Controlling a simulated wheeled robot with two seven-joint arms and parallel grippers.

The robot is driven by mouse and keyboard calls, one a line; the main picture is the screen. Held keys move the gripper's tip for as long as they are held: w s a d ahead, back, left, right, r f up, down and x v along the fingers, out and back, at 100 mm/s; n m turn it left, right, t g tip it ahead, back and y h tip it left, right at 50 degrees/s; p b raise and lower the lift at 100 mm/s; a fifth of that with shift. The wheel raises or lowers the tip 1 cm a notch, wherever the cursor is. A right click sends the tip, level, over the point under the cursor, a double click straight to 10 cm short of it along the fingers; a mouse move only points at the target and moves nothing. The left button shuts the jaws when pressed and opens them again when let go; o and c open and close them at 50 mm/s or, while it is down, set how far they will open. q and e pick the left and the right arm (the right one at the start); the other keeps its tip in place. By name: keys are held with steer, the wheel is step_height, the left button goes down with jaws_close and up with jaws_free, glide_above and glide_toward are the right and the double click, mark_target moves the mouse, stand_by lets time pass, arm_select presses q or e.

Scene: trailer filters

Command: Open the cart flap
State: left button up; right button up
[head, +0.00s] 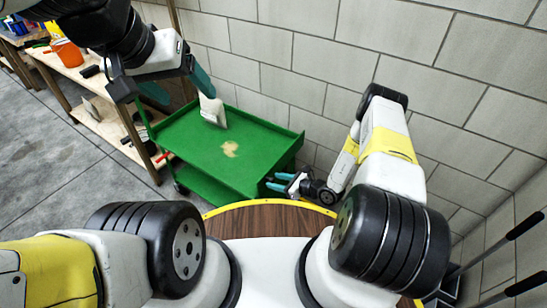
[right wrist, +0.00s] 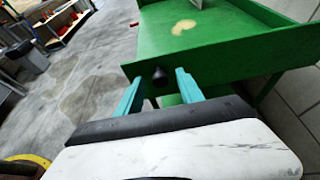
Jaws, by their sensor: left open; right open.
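A green metal cart (head: 185,140) with a raised rim stands against the wall. In the right wrist view, the near side panel of the cart (right wrist: 230,60) carries a black knob (right wrist: 160,77). I take this panel for the flap, and it appears upright. My right gripper (head: 276,182) is open at the cart's right end. Its teal fingers (right wrist: 159,90) stand on either side of the knob; I cannot tell whether they touch it. My left gripper (head: 178,88) is open above the cart's left rear part.
A pale flat piece (head: 212,110) stands on the cart top beside my left gripper. A tan patch (head: 230,149) marks the top. Wooden shelving (head: 75,70) with an orange container (head: 67,53) is at left. A block wall (head: 330,50) closes the back.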

steer(key=shift+w+a+f, duration=0.15)
steer(key=shift+w+a, duration=0.1)
steer(key=shift+a, duration=0.15)
jaws_close()
stand_by(1.2)
